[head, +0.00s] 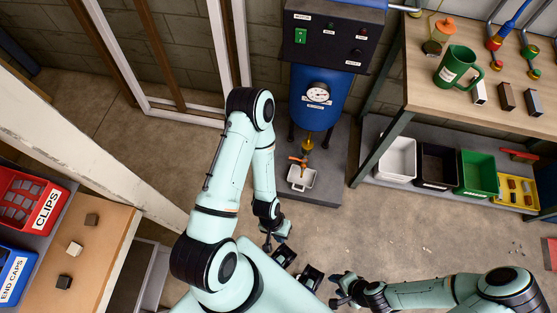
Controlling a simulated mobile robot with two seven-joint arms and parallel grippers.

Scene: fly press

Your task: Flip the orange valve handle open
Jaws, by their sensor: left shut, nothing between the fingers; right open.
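The orange valve handle (298,160) sits on a small brass-coloured valve (307,143) under the blue tank (318,97). A small white tray (301,179) stands just below the valve. My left gripper (267,246) hangs nearer to me than the valve and left of it, apart from the handle, shut and empty. My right gripper (333,290) is at the bottom centre, open and empty, well away from the valve. The exact turn of the handle is too small to tell.
A control box (331,35) and round gauge (318,93) are above the valve. A workbench (425,85) with a green jug (457,67) stands right, with bins below. A wooden table (90,255) and red clips bin (27,200) are left. Floor between is mostly clear.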

